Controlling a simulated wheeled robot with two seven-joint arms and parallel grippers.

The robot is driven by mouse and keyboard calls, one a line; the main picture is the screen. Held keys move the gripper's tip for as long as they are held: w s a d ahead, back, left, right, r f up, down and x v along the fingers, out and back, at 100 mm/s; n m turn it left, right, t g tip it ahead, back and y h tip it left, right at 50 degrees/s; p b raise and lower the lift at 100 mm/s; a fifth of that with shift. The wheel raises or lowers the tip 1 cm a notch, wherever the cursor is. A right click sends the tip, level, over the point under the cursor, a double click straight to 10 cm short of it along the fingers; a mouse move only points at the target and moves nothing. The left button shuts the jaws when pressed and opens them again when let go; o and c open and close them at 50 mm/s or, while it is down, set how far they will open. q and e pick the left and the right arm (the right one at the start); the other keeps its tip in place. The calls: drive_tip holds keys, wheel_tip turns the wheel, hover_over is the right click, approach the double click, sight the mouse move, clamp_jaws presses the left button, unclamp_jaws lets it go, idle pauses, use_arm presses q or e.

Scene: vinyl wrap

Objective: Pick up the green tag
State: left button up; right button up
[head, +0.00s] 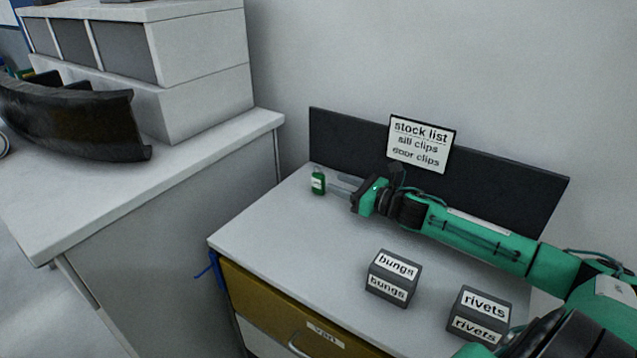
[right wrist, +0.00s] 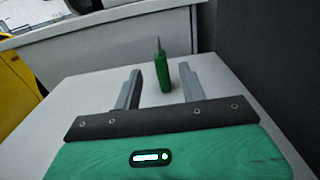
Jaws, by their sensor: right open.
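The green tag (head: 318,182) stands upright on the grey cabinet top near its far left corner, with a white label on its face. In the right wrist view the green tag (right wrist: 162,70) shows between and just beyond the two fingers, with a thin tip on top. My right gripper (head: 338,184) is open, its fingers pointing left at the tag. In the right wrist view the right gripper (right wrist: 160,85) has its grey fingers apart with nothing held. I cannot tell whether the fingertips reach around the tag. My left gripper is not in view.
A dark back panel (head: 500,190) with a stock list sign (head: 419,144) stands behind. The bungs box (head: 393,278) and rivets box (head: 479,315) sit at the front of the cabinet top (head: 270,235). A white counter (head: 200,147) is at left.

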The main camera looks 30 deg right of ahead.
sight(324, 177)
drive_tip(key=shift+p+x, duration=0.3)
drive_tip(key=shift+x, duration=1.15)
drive_tip(key=shift+w+a, duration=0.15)
drive_tip(key=shift+w, duration=0.25)
drive_tip(key=shift+w+a+p, duration=0.15)
drive_tip(key=shift+w+p, duration=0.2)
drive_tip(key=shift+w, duration=0.05)
drive_tip(key=p+x, duration=0.1)
drive_tip(key=x, duration=0.2)
drive_tip(key=shift+f, duration=0.1)
drive_tip(key=shift+w+a+f, duration=0.15)
drive_tip(key=shift+w+a, duration=0.1)
drive_tip(key=shift+w, duration=0.3)
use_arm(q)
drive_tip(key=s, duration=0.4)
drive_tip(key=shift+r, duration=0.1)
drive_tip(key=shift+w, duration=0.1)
use_arm(e)
drive_tip(key=shift+c, duration=0.2)
